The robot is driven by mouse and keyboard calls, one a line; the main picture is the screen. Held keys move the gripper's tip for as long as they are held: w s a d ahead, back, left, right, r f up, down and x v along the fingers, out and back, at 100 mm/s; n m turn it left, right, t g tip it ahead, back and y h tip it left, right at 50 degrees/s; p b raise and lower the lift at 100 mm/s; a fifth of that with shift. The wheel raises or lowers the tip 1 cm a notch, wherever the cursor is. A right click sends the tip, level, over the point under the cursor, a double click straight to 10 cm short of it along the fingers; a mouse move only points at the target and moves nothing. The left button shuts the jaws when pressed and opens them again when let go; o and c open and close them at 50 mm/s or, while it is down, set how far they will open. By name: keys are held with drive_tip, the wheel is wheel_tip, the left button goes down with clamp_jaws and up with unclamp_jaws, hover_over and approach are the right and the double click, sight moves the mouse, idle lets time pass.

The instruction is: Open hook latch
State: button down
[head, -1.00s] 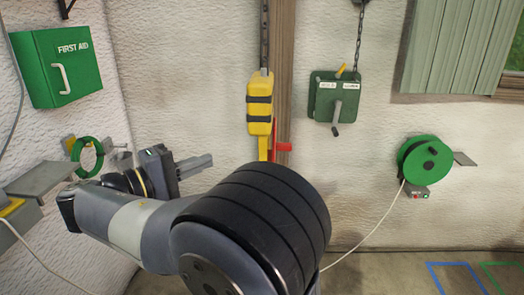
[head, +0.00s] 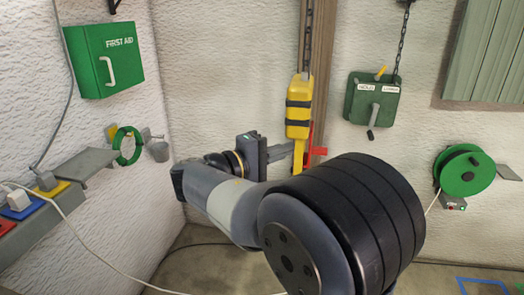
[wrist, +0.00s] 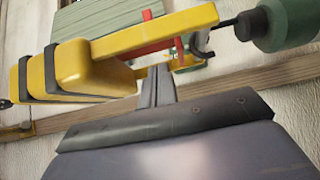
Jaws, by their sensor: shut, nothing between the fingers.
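A yellow body with black bands (head: 298,105) hangs on the wooden post; it also shows in the wrist view (wrist: 82,68). A red lever (head: 318,151) sticks out beside its lower end; red parts (wrist: 150,47) show in the wrist view. A dark curved hook (wrist: 201,45) sits near the end of the yellow bar (wrist: 160,32) in the wrist view. My gripper (head: 288,150) is shut and empty, pointing right toward the yellow part's lower end. In the wrist view its fingertips (wrist: 157,72) lie just below the yellow bar; contact cannot be told. My arm hides what is lower down.
A green cylinder (wrist: 285,22) is at the wrist view's upper right. A green winch box with a crank (head: 373,98) and a green cable reel (head: 466,172) are on the wall. A first aid box (head: 103,58) and a shelf (head: 85,165) are at left.

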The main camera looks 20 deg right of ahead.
sight(298, 154)
drive_tip(key=shift+s+d, duration=0.8)
drive_tip(key=shift+d, duration=0.25)
drive_tip(key=shift+s+d+f+b, duration=0.1)
drive_tip(key=shift+f+b, duration=0.1)
drive_tip(key=shift+b, duration=0.1)
drive_tip(key=shift+s+d, duration=0.15)
drive_tip(key=shift+d, duration=0.05)
